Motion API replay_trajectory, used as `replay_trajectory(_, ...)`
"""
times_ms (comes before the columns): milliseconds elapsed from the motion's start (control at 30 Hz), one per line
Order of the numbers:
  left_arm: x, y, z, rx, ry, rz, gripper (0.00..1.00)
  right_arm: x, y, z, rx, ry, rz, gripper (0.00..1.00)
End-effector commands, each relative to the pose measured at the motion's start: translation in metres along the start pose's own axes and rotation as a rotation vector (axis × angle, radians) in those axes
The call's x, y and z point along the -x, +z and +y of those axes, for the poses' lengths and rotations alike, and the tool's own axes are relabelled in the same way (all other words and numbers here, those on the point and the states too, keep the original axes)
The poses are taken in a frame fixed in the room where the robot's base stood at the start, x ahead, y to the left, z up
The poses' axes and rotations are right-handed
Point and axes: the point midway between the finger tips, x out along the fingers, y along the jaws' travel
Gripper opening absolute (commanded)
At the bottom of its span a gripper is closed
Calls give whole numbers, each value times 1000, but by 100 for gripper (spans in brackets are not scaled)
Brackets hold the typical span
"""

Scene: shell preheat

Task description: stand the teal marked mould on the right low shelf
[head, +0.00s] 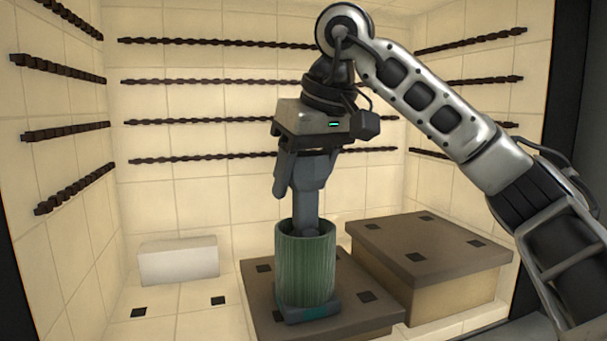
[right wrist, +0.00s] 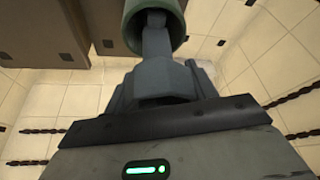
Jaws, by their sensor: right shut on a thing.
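The mould (head: 305,270) is a green ribbed cylinder, open at the top, with a teal mark on its dark blue-grey base. In the head view it is upright over the low brown shelf (head: 370,318) at the front centre. I cannot tell whether its base touches the shelf. My right gripper (head: 309,226) points down into the mould's open top and is shut on its wall. In the right wrist view the mould's rim (right wrist: 132,14) surrounds the fingertips (right wrist: 154,20). My left gripper is not in view.
A taller brown-topped shelf (head: 430,243) with dark square pads stands right of the low one. A white block (head: 179,260) lies at the back left, with dark pads on the floor before it. Dark heating coils (head: 215,82) line the tiled walls.

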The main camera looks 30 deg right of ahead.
Motion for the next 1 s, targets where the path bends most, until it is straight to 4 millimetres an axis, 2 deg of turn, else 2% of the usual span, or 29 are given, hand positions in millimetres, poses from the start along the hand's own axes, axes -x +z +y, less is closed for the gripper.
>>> replay_trajectory(300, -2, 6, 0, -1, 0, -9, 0, -2, 1, 0, 0, -1, 3, 2)
replay_trajectory(333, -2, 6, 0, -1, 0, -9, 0, -3, 1, 0, 1, 0, 1, 65)
replay_trajectory(400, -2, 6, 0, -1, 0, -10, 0, -2, 1, 0, 0, 0, 1, 78)
replay_trajectory(633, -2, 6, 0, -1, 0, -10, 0, -2, 1, 0, 0, 0, 1, 78)
replay_trajectory(767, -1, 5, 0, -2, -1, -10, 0, 5, -1, 0, 0, -1, 3, 78)
replay_trajectory(1000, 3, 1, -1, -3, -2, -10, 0, 48, -2, 0, 0, 1, 5, 78)
